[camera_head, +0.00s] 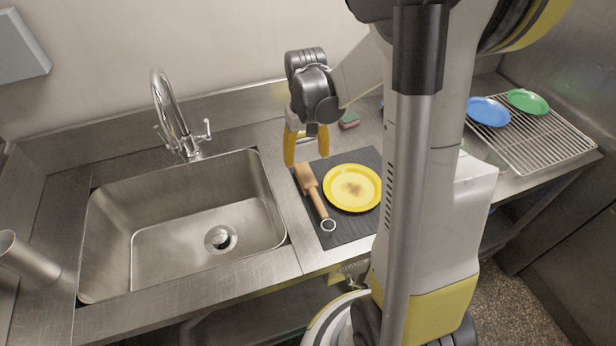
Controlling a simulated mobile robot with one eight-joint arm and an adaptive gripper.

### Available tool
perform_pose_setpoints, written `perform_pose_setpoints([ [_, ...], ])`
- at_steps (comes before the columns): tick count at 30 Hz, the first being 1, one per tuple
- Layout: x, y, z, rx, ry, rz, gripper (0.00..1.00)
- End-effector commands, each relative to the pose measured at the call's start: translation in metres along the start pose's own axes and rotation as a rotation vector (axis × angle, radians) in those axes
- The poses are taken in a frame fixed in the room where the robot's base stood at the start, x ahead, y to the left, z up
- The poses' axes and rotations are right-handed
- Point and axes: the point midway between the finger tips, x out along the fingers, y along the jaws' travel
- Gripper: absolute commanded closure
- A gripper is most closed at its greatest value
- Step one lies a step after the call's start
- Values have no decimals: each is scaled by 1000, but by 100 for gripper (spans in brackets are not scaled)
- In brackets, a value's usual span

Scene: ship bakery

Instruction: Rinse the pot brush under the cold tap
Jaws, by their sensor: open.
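The pot brush (316,196) seems to be the wooden-handled tool lying on the dark mat (347,230), with a broad block at its far end and a metal ring at its near end. My gripper (306,158) is open and points down above the far end of the brush; I see nothing between its yellow fingers. The tap (167,110) is a chrome gooseneck with two side handles behind the sink (160,243). I cannot tell which handle is cold, and no water shows.
A yellow plate with a brown stain (352,188) lies right of the brush. A sponge (349,121) sits behind the mat. Blue (488,111) and green (527,101) plates rest on a wire rack (545,145). A metal cylinder (27,258) stands left of the sink. The sink basin looks empty.

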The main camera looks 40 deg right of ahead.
Motion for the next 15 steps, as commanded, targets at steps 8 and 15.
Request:
perform_pose_setpoints([
  [8,45,0,0,1,0,-1,33],
  [15,72,3,2,2,0,-2,33],
])
